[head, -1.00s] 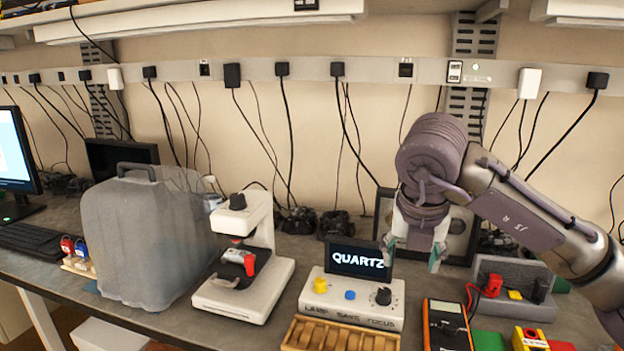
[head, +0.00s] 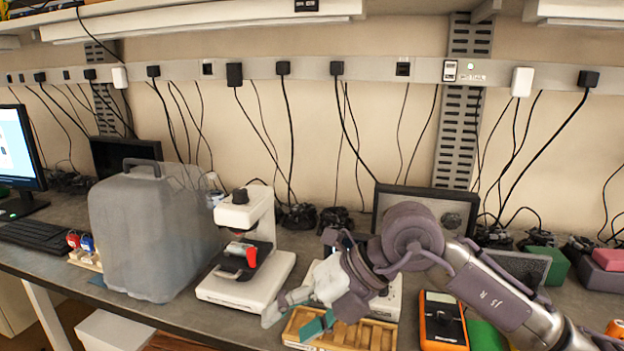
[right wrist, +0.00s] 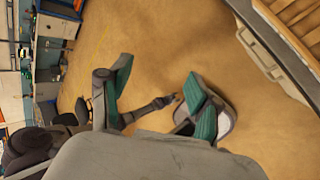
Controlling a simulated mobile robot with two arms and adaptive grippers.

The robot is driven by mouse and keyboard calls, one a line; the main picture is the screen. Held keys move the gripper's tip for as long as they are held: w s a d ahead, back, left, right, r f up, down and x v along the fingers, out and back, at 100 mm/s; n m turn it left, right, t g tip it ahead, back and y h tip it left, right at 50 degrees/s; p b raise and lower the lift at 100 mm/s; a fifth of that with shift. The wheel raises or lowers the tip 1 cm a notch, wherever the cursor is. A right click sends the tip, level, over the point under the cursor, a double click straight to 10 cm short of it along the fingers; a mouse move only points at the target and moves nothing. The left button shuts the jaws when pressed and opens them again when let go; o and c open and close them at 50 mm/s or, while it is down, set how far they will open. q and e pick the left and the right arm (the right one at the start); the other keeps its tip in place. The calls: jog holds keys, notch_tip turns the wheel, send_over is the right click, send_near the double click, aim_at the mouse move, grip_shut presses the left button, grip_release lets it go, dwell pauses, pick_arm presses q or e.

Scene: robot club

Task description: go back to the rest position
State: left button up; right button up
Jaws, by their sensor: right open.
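My right gripper (head: 296,318) is in the head view, low over the bench and in front of the microscope-like white device's right side. It is open, with nothing between its green-padded fingers. In the right wrist view its two fingers (right wrist: 155,100) are spread apart over a tan floor. My right arm comes in from the lower right and hides most of the white control box (head: 395,298). My left gripper is not in view.
A wooden slotted tray (head: 372,335) lies just beside my right gripper. The white microscope (head: 245,285) and a translucent jug (head: 150,240) stand to the left. An orange multimeter (head: 443,322) lies under my right arm. A dark framed panel (head: 455,205) stands behind it.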

jog(key=s+a+r+g+y, duration=0.3)
jog(key=s+a+r+y, duration=0.2)
jog(key=a+y, duration=0.15)
notch_tip(320, 180, up, 6)
jog(key=d+m+t+y, duration=0.2)
jog(key=m+t+y, duration=0.15)
jog(key=y, duration=0.35)
jog(key=w+d+f+m+t+h, duration=0.45)
jog(key=d+m+t+h, duration=0.3)
jog(key=m+t, duration=0.45)
jog(key=w+d+f+m+t+h, duration=0.3)
jog(key=w+d+m+t+h, duration=0.45)
jog(key=m, duration=0.65)
jog(key=s+d+f+m+g+h, duration=0.2)
jog(key=d+f+m+h, duration=0.4)
jog(key=f, duration=0.5)
jog(key=s+d+f+g+h, duration=0.1)
jog(key=s+d+f+g, duration=0.3)
jog(key=f, duration=0.3)
jog(key=s+d+f+g+h, duration=0.1)
jog(key=s+d+f+g, duration=0.15)
jog(key=s+f, duration=0.4)
jog(key=s+f+g, duration=0.9)
jog(key=s+f, duration=0.3)
jog(key=s, duration=0.3)
notch_tip(320, 180, down, 29)
jog(key=s+b, duration=0.2)
jog(key=s+d+f+g+b, duration=0.2)
jog(key=s+d+f, duration=0.1)
jog(key=s+f, duration=1.3)
